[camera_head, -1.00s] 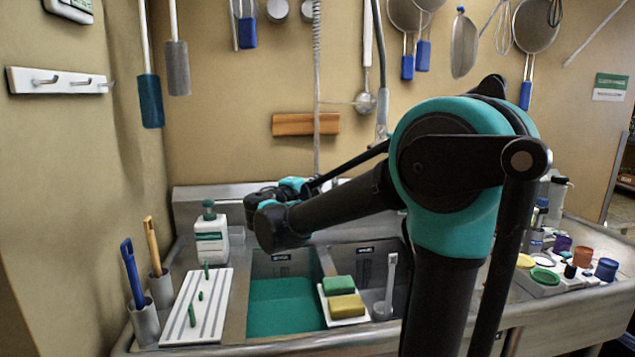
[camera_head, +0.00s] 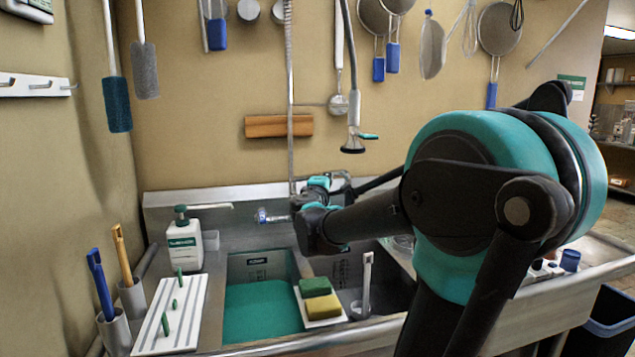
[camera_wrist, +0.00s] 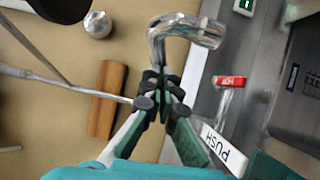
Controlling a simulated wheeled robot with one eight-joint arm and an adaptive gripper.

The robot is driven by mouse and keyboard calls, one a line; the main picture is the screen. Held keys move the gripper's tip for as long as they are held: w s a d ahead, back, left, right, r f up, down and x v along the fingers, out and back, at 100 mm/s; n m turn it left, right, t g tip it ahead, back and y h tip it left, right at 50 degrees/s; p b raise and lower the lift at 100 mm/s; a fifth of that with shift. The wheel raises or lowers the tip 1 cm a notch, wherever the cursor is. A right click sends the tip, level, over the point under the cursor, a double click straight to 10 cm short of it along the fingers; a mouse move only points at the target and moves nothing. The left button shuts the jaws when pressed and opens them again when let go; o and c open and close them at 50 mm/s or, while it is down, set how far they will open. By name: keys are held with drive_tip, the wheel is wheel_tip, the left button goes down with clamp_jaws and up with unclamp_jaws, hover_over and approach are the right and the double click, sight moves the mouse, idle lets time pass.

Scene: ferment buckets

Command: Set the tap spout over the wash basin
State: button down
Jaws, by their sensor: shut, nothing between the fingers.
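The chrome tap spout (camera_wrist: 188,30) is a curved pipe just beyond my gripper's tips in the wrist view, with its open end bent toward the basin side. In the head view a bit of chrome, likely the spout (camera_head: 342,178), shows behind my gripper (camera_head: 318,186), mostly hidden. My gripper (camera_wrist: 165,80) is shut and empty, its fingertips close to the spout's base; I cannot tell if they touch. The sink has a left basin (camera_head: 258,298) with teal water and a darker right basin (camera_head: 392,290). Their labels are too small to read surely.
A soap bottle (camera_head: 184,240) stands left of the basins. A sponge tray (camera_head: 322,322) sits between them. A spray head (camera_head: 352,145) hangs above my forearm.

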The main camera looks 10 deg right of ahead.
drive_tip(key=shift+w+d, duration=0.4)
drive_tip(key=shift+d, duration=0.45)
